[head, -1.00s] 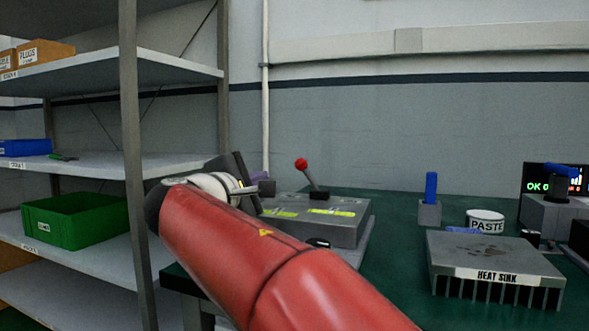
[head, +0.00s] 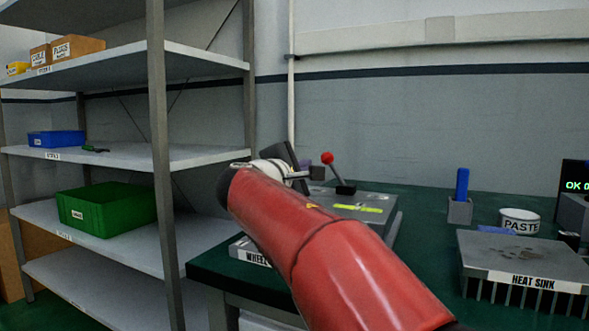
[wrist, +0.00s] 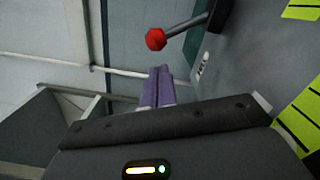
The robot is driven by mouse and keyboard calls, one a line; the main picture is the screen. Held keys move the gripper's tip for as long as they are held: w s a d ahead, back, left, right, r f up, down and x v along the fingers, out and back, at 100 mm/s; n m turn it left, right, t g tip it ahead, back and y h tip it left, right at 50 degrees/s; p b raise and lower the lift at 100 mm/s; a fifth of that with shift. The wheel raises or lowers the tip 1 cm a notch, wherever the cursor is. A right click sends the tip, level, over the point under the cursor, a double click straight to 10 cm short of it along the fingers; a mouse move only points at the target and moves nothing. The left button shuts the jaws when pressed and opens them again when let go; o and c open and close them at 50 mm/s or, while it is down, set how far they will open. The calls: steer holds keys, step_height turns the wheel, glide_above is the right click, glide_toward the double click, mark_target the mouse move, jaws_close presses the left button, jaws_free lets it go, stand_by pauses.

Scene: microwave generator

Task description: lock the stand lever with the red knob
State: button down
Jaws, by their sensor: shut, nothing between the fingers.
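The red knob (head: 327,158) tops a thin lever that leans left from a dark base on the flat grey stand (head: 378,203). In the wrist view the red knob (wrist: 155,39) and its rod (wrist: 187,26) show at top centre, beyond and just above the fingertips. My gripper (wrist: 160,72) has purple fingers pressed together with nothing between them, apart from the knob. In the head view my red arm hides much of the stand, and my gripper is mostly hidden behind my wrist, left of the lever.
The stand is on a green-topped table (head: 225,268). To the right are a blue-handled block (head: 461,198), a paste tin (head: 519,222) and a heat sink (head: 525,262). Shelves (head: 110,160) with a green bin (head: 107,217) stand close on the left.

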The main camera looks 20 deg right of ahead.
mark_target(322, 156)
steer(key=shift+x, duration=1.5)
steer(key=shift+s+d+r+m+b, duration=0.25)
steer(key=shift+r+m+b, duration=0.15)
steer(key=shift+m, duration=0.3)
steer(key=shift+s+d+r+m+b, duration=0.25)
steer(key=shift+m+b, duration=0.15)
steer(key=shift+m, duration=0.2)
steer(key=shift+s+d+r+m+b, duration=0.25)
steer(key=shift+m+b, duration=0.1)
steer(key=shift+m, duration=0.25)
steer(key=s+d+m+b, duration=0.1)
steer(key=m, duration=0.1)
steer(key=s+r+m+b, duration=0.1)
steer(key=shift+d+r+m, duration=0.15)
steer(key=shift+d+m, duration=0.25)
steer(key=s+d+m+b, duration=0.1)
steer(key=m, duration=0.1)
steer(key=s+d+m+b, duration=0.1)
steer(key=m, duration=0.1)
steer(key=shift+s+d+r+y+b, duration=0.1)
steer(key=shift+d+r+y+b, duration=0.1)
steer(key=shift+y+b, duration=0.1)
steer(key=shift+s+d+f+b, duration=0.1)
steer(key=shift+s+d+b, duration=0.35)
steer(key=shift+s+d, duration=0.3)
steer(key=shift+s, duration=0.1)
